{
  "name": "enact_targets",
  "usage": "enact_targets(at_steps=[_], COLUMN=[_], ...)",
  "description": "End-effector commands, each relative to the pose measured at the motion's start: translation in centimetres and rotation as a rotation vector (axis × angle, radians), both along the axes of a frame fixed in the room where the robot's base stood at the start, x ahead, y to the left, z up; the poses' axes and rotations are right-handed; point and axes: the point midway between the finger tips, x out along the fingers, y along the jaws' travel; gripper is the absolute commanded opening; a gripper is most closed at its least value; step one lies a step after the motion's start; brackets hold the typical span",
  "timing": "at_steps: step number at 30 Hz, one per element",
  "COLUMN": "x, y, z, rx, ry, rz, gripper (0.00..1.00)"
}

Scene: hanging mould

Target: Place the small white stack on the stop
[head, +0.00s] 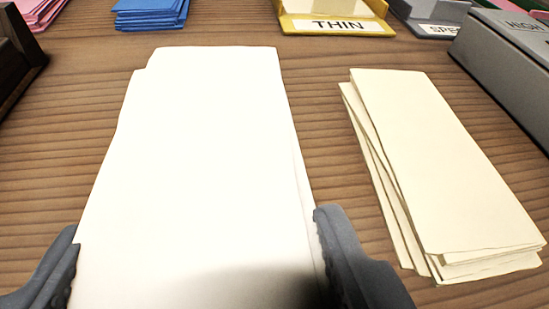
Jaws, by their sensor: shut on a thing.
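A white stack of sheets (205,150) fills the left middle of the head view, reaching from the bottom edge toward the back. My gripper (200,255) is shut on it, with one dark grey finger at its left side and one at its right side near the bottom. Its near end is shaded and cut off by the frame. I cannot tell whether it is lifted or rests on the wood. I cannot make out which thing is the stop.
A cream stack (435,160) lies close on the right. At the back are a blue stack (150,12), a pink stack (38,12), a yellow tray labelled THIN (338,26) and a grey tray (430,28). A grey box labelled HIGH (505,65) stands right. Bare wooden table (320,100) shows between.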

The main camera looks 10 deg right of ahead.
Motion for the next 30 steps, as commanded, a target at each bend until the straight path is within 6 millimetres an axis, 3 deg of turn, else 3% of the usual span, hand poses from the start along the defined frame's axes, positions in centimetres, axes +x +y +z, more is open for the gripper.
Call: enact_targets(at_steps=[3,12,19,30], x=[1.6,3.1,3.0,3.0], y=[-0.7,-1.2,-1.1,-1.1], z=[-0.1,-0.3,-3.5,-3.9], rx=[0.001,0.000,0.001,0.000], ry=[-0.004,-0.002,-0.001,-0.002], rz=[-0.002,0.000,0.001,0.001], gripper=[0.37,0.37,0.37,0.37])
